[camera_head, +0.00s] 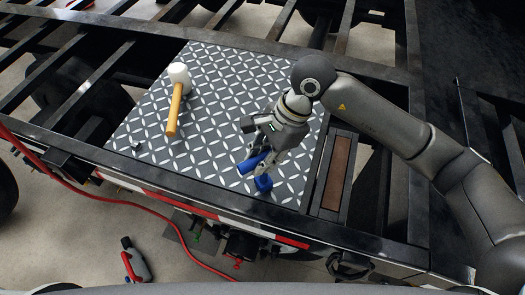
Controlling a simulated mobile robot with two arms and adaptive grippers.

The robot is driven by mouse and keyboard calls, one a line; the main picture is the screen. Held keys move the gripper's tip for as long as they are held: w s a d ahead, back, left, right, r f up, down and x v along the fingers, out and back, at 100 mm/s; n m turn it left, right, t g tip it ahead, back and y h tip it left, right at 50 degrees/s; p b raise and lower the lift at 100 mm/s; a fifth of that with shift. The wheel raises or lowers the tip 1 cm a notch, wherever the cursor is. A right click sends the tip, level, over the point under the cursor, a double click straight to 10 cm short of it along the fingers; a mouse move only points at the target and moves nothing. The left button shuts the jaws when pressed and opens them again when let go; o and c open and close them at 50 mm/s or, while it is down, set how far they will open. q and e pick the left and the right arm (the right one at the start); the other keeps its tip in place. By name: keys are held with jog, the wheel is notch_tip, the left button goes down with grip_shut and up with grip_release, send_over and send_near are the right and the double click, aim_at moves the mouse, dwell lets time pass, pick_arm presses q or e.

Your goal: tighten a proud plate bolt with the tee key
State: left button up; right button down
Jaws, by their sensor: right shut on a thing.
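The tread plate (215,85) is a dark sheet with a pale raised pattern, lying on the trailer frame. My right gripper (258,165) is low over the plate's front right part, shut on a blue-handled tool that looks like the tee key (251,163). Another blue part (263,183) shows just in front of the fingers; I cannot tell whether it belongs to the same tool. The key's shaft is hidden by the gripper. A small dark stub, perhaps the proud bolt (137,146), stands at the plate's front left corner, well left of the gripper. My left gripper is out of view.
A mallet (177,95) with a white head and wooden handle lies on the plate's left part. Open gaps lie between the frame bars. A red hose (105,199) runs below the red and white edge strip. A bottle-like tool (133,259) is on the floor.

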jog(key=shift+r+m+t+p, duration=0.15)
jog(key=shift+m+t+p, duration=0.15)
jog(key=shift+m+p, duration=0.55)
jog(key=shift+f+m+b, duration=0.25)
jog(key=shift+m+b, duration=0.2)
jog(key=shift+b, duration=0.15)
jog(key=m+t+b, duration=0.1)
jog(key=m, duration=0.1)
jog(key=m+t+b, duration=0.1)
jog(key=m, duration=0.2)
jog(key=shift+w+m+t, duration=0.15)
jog(key=shift+m+t, duration=0.15)
jog(key=m+t+h+b, duration=0.1)
jog(key=m, duration=0.3)
jog(key=shift+w+r, duration=0.1)
jog(key=shift+r, duration=0.05)
